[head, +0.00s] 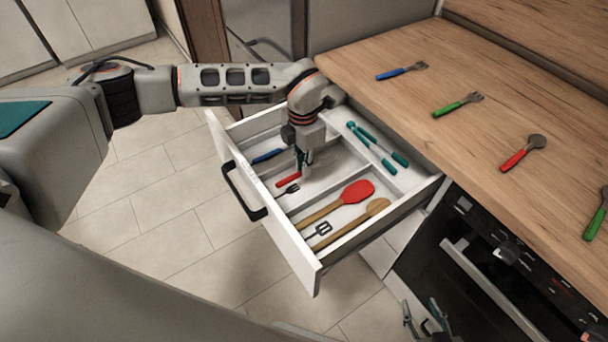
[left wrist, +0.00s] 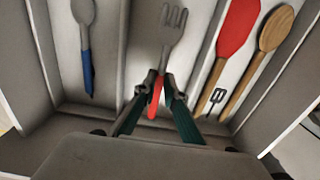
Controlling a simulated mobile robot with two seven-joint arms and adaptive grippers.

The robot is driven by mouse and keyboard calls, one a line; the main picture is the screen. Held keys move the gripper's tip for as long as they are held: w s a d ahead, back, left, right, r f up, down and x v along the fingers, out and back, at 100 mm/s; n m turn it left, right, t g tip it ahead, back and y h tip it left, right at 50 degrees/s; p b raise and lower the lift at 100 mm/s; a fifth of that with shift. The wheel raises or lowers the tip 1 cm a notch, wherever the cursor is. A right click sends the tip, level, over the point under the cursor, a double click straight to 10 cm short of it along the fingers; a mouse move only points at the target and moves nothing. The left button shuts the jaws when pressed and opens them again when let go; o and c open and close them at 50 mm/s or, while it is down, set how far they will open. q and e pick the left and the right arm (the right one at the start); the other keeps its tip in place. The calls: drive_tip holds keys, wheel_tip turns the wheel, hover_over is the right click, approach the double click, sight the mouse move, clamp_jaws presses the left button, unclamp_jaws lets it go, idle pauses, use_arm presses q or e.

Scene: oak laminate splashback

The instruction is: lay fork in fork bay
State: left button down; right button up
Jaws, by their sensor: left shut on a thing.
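The fork (left wrist: 172,28) has grey metal tines and a red handle (head: 289,180). My left gripper (head: 304,172) is shut on its handle, which also shows between the fingers in the left wrist view (left wrist: 158,92). The fork is down in the fork bay (head: 319,180), the middle bay with a dark fork mark (head: 288,190) near the drawer front. It lies along the bay, tines toward the back. I cannot tell whether it touches the floor. My right gripper (head: 424,318) is open and empty, low by the oven.
The open drawer (head: 291,236) also holds a blue-handled spoon (left wrist: 86,45), a red spatula (head: 357,192), a wooden spoon (head: 377,207) and green tongs (head: 372,147). Thin dividers flank the fork bay. Several coloured-handled utensils lie on the wooden counter (head: 420,45).

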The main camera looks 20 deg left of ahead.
sight(304, 183)
use_arm(q)
drive_tip(key=shift+f, duration=2.1)
drive_tip(key=shift+f, duration=0.15)
drive_tip(key=c, duration=2.1)
unclamp_jaws()
wheel_tip(304, 183, up, 12)
drive_tip(key=shift+r, duration=0.2)
drive_tip(key=shift+a, duration=0.1)
